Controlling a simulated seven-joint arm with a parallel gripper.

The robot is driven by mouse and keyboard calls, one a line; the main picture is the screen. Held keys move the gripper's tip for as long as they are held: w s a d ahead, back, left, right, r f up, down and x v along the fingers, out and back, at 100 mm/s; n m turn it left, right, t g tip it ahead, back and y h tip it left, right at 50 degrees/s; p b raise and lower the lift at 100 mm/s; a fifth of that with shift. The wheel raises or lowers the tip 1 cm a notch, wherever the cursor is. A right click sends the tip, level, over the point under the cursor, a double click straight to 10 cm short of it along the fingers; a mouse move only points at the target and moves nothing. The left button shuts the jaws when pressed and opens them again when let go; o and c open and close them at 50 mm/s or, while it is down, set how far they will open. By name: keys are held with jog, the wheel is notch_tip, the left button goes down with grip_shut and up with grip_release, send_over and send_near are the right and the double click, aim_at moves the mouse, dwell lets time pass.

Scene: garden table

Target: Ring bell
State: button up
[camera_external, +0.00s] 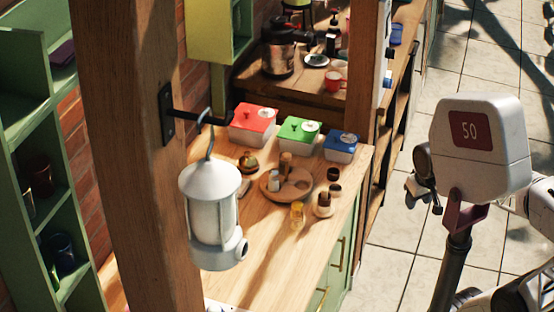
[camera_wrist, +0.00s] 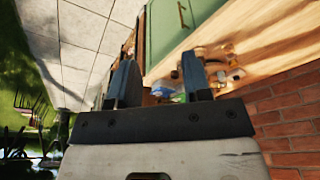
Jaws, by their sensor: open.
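A small brass-coloured, dome-shaped object that looks like the bell (camera_external: 248,162) sits on the wooden counter (camera_external: 258,262), left of a round wooden tray (camera_external: 268,188). I cannot pick out the bell for sure in the wrist view. My gripper (camera_wrist: 158,82) is open in the wrist view, its two dark fingers apart with nothing held between them. In the external view my arm is at the right, beyond the counter's right edge and well apart from the bell. My fingertips are not clear there.
Red (camera_external: 254,122), green (camera_external: 298,134) and blue (camera_external: 341,146) lidded boxes stand behind the tray. Small jars surround it. A white lantern (camera_external: 212,205) hangs from a wooden post (camera_external: 135,120) at left. Tiled floor lies open at right.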

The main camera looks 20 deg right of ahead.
jog(key=shift+w+r, duration=0.1)
jog(key=shift+w, duration=0.2)
jog(key=shift+c, duration=1.2)
jog(key=w, duration=0.1)
jog(key=w+r, duration=0.1)
jog(key=w, duration=0.1)
jog(key=shift+w+a+r, duration=0.3)
grip_shut()
jog(key=w+a+r+n+g, duration=0.1)
jog(key=w+a, duration=0.3)
jog(key=w, duration=1.2)
jog(key=w+a+r, duration=0.2)
jog(key=w+a, duration=0.1)
jog(key=w, duration=1.2)
jog(key=shift+n+g, duration=0.8)
jog(key=shift+n, duration=0.1)
jog(key=w+a+f, duration=0.5)
jog(key=w+f, duration=0.1)
jog(key=w, duration=0.4)
jog(key=w+a+f, duration=0.5)
jog(key=w, duration=0.5)
jog(key=w+a+f, duration=0.5)
jog(key=w+f, duration=0.1)
jog(key=w, duration=0.4)
jog(key=shift+a+f, duration=0.25)
jog(key=shift+f, duration=0.1)
jog(key=shift+f, duration=0.15)
